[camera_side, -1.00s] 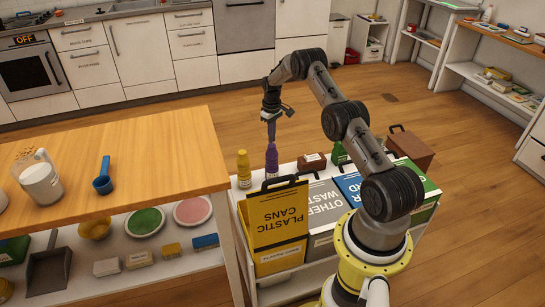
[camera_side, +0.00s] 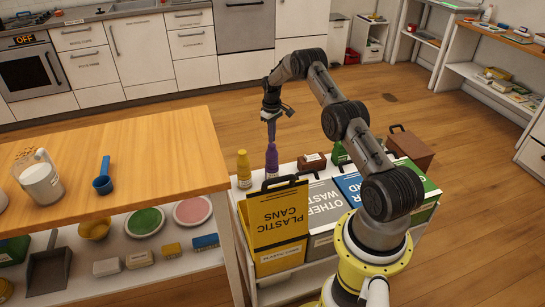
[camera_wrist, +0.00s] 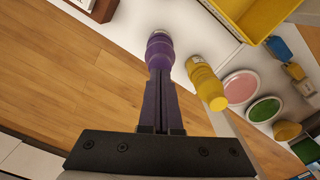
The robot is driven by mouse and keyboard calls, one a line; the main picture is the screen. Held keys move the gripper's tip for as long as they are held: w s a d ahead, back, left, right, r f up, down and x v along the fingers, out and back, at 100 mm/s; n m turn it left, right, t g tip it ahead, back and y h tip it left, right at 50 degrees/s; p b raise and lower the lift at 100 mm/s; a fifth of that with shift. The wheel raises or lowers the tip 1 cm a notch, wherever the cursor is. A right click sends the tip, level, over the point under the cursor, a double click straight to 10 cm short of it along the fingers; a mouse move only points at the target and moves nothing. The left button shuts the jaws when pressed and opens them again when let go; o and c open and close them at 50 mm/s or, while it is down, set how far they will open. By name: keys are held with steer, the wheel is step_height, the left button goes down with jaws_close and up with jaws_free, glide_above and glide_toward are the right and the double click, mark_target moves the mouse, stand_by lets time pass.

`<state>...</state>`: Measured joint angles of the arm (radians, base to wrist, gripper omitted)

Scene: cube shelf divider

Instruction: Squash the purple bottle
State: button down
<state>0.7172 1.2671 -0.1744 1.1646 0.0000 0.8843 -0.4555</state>
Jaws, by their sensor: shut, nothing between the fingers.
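The purple bottle (camera_side: 271,160) stands upright on the white bin cart, behind the yellow bin. In the wrist view the purple bottle (camera_wrist: 160,45) lies straight beyond the fingertips. My gripper (camera_side: 271,139) points down directly above the bottle's top, with its fingers together and nothing between them. In the wrist view the fingertips of my gripper (camera_wrist: 159,74) overlap the bottle's neck end. They look touching or very close to the top; I cannot tell which. The bottle appears full height.
A yellow bottle (camera_side: 243,168) stands just left of the purple one. A brown block (camera_side: 312,161) and a green item (camera_side: 340,153) are to the right. The yellow bin (camera_side: 277,220) and other sorting bins are in front. A wooden table (camera_side: 150,150) is at left.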

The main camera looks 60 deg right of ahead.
steer(key=shift+f, duration=0.2)
stand_by(0.5)
steer(key=shift+f, duration=0.35)
